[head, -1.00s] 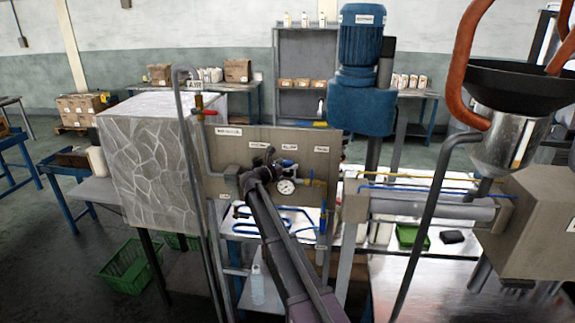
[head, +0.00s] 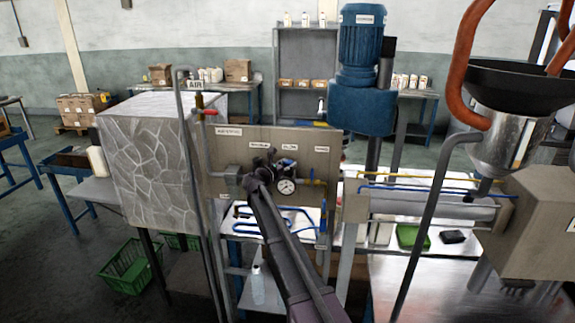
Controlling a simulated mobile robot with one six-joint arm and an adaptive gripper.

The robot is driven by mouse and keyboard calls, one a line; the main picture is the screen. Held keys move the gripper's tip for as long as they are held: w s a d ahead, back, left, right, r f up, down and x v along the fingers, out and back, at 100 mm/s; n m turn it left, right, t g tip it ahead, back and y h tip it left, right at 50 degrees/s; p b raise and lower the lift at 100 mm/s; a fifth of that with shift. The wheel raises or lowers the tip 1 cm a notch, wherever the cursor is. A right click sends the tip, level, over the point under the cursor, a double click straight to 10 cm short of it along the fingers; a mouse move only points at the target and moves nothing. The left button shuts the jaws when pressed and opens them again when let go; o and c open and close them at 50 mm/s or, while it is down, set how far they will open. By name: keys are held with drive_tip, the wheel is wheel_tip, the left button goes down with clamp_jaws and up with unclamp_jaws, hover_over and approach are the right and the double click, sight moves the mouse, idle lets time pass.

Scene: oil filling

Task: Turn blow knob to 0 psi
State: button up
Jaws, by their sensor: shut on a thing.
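The beige panel (head: 225,185) holds air fittings and a round white gauge (head: 287,187). The gauge is too small for me to read its needle. My gripper (head: 260,158) is at the dark fittings just left of and above the gauge, under a small white label (head: 260,145). It is shut on a knob there, which my gripper and wrist mostly hide. My arm reaches up to it from the bottom of the view. I cannot read the knob's setting.
Blue hoses (head: 250,228) lie below the panel. A vertical grey pipe (head: 187,150) with a red valve handle (head: 208,111) stands at left. A blue motor (head: 362,45) rises behind, and a hopper (head: 510,90) is at right.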

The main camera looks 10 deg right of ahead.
drive_tip(key=n+t+y, duration=0.1)
drive_tip(key=y, duration=0.1)
drive_tip(key=n+t+y, duration=0.2)
drive_tip(key=shift+s+d+n+t, duration=0.1)
drive_tip(key=shift+d+n+t, duration=0.05)
drive_tip(key=shift+n+t, duration=0.15)
drive_tip(key=shift+n+t+y, duration=0.65)
drive_tip(key=shift+n+y, duration=0.6)
drive_tip(key=shift+y, duration=0.7)
drive_tip(key=shift+n+t+y, duration=0.65)
drive_tip(key=shift+n+y, duration=0.6)
drive_tip(key=shift+y, duration=1)
drive_tip(key=o, duration=1.2)
drive_tip(key=shift+w, duration=0.2)
drive_tip(key=shift+c, duration=0.2)
drive_tip(key=shift+s, duration=0.15)
drive_tip(key=s+a, duration=0.1)
drive_tip(key=s, duration=1.1)
drive_tip(key=shift+w, duration=0.1)
